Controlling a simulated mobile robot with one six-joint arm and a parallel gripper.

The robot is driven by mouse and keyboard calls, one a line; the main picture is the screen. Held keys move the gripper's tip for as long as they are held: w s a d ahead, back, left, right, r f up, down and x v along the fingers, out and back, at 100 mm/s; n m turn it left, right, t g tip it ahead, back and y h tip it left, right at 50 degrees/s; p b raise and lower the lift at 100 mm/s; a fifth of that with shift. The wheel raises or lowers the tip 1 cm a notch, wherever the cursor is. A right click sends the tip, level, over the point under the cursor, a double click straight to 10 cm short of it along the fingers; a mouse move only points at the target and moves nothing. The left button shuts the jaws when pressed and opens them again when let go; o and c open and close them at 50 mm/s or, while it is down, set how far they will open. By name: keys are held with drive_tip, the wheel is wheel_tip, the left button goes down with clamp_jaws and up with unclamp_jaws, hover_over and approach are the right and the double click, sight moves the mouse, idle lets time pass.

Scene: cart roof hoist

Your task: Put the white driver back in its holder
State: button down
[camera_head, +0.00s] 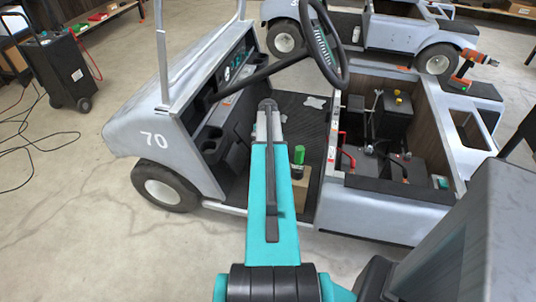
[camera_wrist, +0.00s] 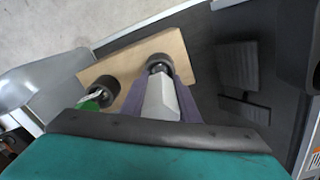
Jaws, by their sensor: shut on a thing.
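The white driver (camera_wrist: 160,100) is between the dark fingers of my gripper (camera_wrist: 158,82) in the wrist view. My gripper is shut on it. A dark round part (camera_wrist: 159,65) is at its far end, over the tan wooden holder block (camera_wrist: 175,45). I cannot tell whether the driver is in a hole or above the block. A green driver with a dark round part (camera_wrist: 104,90) is at the block's left. My arm hides the white driver there.
The cart's steering wheel (camera_head: 322,50) is above and behind my arm. The open battery bay (camera_head: 385,135) is to the right, with red cables. A grey body panel (camera_wrist: 45,80) is close on the left in the wrist view. Dark ribbed pedals (camera_wrist: 238,65) are to the right.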

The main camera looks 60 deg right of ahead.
drive_tip(key=shift+f, duration=0.15)
drive_tip(key=c, duration=1.3)
unclamp_jaws()
drive_tip(key=shift+r+b, duration=0.85)
drive_tip(key=shift+r, duration=6.05)
